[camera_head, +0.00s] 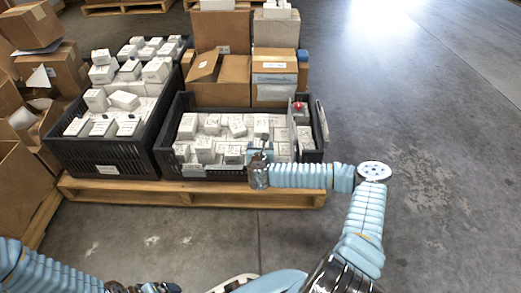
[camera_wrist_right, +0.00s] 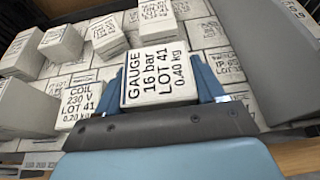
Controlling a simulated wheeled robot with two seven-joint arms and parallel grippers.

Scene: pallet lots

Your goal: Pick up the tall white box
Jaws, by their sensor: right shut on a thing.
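My right gripper (camera_head: 261,151) is over the front of the right black crate (camera_head: 215,172). In the right wrist view its blue fingers stand on both sides of a white box (camera_wrist_right: 158,72) and are shut on it. The box's label reads GAUGE, 16 bar, LOT 41, 0.40 kg. In the head view the gripper largely hides this box. I cannot tell whether the box is clear of the boxes below. My left gripper (camera_head: 143,287) is only partly in view at the bottom edge; its fingers are not clear.
Several other white boxes (camera_head: 205,149) fill the crate around the gripper. A second black crate (camera_head: 100,160) with white boxes stands to the left. Both stand on a wooden pallet (camera_head: 230,196). Cardboard boxes (camera_head: 221,80) are stacked behind. The floor at right is clear.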

